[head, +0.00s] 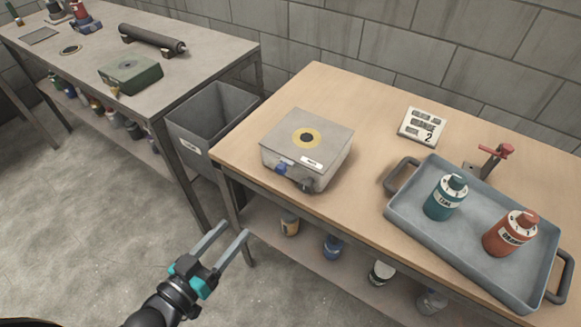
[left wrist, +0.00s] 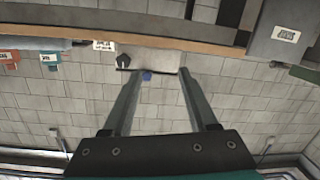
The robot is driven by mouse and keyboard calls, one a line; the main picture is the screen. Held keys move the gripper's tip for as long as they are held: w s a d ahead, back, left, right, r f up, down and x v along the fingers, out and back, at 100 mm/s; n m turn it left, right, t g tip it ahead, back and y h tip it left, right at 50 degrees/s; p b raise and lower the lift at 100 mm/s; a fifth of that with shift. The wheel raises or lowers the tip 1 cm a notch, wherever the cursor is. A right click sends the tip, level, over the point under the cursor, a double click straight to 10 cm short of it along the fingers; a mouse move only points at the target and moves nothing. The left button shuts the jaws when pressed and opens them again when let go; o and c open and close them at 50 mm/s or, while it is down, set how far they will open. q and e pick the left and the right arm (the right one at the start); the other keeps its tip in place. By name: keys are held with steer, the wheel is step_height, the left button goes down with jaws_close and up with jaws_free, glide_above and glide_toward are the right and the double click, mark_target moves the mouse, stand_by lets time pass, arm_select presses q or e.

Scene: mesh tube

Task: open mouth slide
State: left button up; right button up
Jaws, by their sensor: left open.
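A grey metal box (head: 325,144) sits near the left end of the wooden table. Its top has a dark round opening with a yellow ring (head: 306,138). Its front has a blue knob (head: 281,168), a dark fitting (head: 306,185) and a small white label. I cannot tell which part is the mouth slide. My left gripper (head: 235,230) is open and empty, in front of the table's left end and apart from the box. In the left wrist view, the box (left wrist: 155,57) and its blue knob (left wrist: 147,76) appear between the fingers. My right gripper is not in view.
The wooden table (head: 375,165) also holds a grey tray (head: 480,255) with a teal bottle (head: 446,197) and a red bottle (head: 509,233), a display (head: 422,126) and a red-handled clamp (head: 492,155). Containers stand on its lower shelf. A grey bin (head: 208,120) stands left of it.

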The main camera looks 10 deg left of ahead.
arm_select(q)
steer(key=t+h, duration=0.1)
glide_toward(279, 171)
steer(key=b+x, duration=0.2)
steer(key=x, duration=0.8)
steer(key=shift+w+d+f+b, duration=0.1)
steer(key=shift+w+b, duration=0.25)
steer(key=shift+b, duration=0.05)
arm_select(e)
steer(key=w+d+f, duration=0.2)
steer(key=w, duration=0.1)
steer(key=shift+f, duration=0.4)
arm_select(q)
jaws_close()
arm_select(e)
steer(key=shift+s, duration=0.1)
arm_select(q)
steer(key=shift+s, duration=0.1)
